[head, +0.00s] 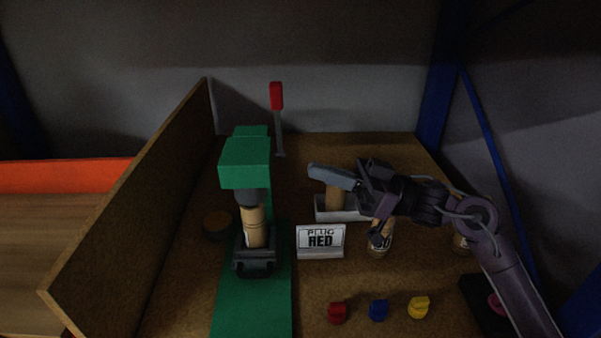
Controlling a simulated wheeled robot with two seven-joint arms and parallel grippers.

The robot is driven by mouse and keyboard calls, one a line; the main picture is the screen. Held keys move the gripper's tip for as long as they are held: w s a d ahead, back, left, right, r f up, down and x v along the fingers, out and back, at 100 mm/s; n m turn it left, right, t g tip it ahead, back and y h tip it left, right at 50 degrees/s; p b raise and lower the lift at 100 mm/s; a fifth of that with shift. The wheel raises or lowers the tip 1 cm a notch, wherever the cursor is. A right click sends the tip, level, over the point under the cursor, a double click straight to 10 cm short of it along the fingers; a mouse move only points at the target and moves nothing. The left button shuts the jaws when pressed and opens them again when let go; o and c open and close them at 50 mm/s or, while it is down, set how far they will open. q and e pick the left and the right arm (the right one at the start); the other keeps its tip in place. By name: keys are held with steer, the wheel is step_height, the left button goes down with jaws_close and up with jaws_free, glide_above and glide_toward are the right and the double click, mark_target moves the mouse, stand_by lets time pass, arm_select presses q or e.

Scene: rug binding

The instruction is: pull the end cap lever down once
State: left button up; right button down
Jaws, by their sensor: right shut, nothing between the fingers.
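The end cap lever (278,130) is a thin grey rod with a red grip (276,96) on top. It stands upright at the back, just right of the green press (246,162). A tan roll (254,228) stands upright in a dark holder (254,263) under the press head. My right gripper (318,172) reaches in from the right and is shut and empty. In the picture its tips point left, to the right of the press and lower than the red grip, apart from the lever. My left gripper is not in view.
A sign reading "PLUG RED" (320,241) stands mid-board. Red (337,313), blue (379,310) and yellow (418,307) plugs lie in front. A white tray (334,214) and tan rolls (379,243) sit under my right arm. A brown wall (140,205) borders the left.

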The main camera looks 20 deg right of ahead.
steer(key=v, duration=0.4)
steer(key=shift+s+d+b, duration=0.1)
steer(key=shift+d+b, duration=0.15)
steer(key=shift+b, duration=0.15)
